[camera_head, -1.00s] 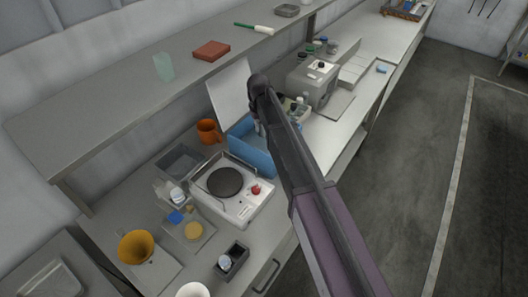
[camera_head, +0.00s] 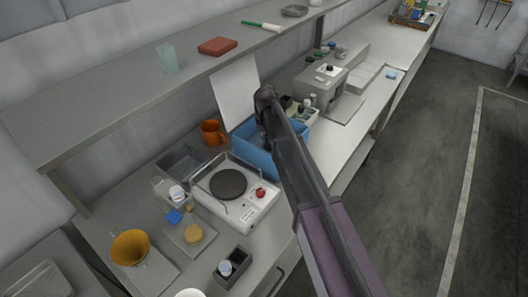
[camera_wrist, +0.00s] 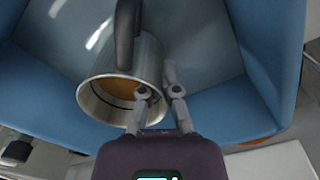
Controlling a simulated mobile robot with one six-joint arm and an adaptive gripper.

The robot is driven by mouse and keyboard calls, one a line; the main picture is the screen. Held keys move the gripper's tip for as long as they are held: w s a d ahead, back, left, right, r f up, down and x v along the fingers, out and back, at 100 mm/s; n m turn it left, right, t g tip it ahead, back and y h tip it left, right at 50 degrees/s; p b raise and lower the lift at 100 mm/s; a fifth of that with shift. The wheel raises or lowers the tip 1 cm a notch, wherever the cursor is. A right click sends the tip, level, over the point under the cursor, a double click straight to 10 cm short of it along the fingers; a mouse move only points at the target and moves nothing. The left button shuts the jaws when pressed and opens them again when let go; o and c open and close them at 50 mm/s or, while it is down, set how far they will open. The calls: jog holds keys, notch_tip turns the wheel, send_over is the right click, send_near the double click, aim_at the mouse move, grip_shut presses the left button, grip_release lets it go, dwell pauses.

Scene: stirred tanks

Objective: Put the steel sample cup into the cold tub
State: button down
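The steel sample cup (camera_wrist: 105,95) is round and shiny, with a dark handle and a brown content at its bottom. It shows in the wrist view inside the outline of the blue tub (camera_wrist: 240,116), which I take as the cold tub. The tub also shows in the head view (camera_head: 257,158), on the bench behind the hot plate. My gripper (camera_wrist: 162,82) straddles the cup's near right wall, one finger at the mouth and one outside, and looks shut on it. The head view hides the cup behind my arm. Whether the cup touches the tub floor is unclear.
The hot plate (camera_head: 229,184) stands in front of the tub, an orange mug (camera_head: 212,132) to its left. A white board (camera_head: 236,94) leans behind it. A grey machine (camera_head: 322,88) and small bottles stand to the right. A shelf (camera_head: 120,105) overhangs the bench.

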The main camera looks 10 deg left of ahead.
aim_at(265, 147)
jog(key=shift+f, duration=0.2)
dwell(0.3)
jog(key=shift+f+b, duration=1.85)
jog(key=shift+b, duration=0.1)
jog(key=shift+f, duration=0.15)
jog(key=c, duration=0.8)
grip_release()
jog(key=shift+r, duration=0.2)
notch_tip(265, 147, up, 12)
jog(key=p, duration=1.2)
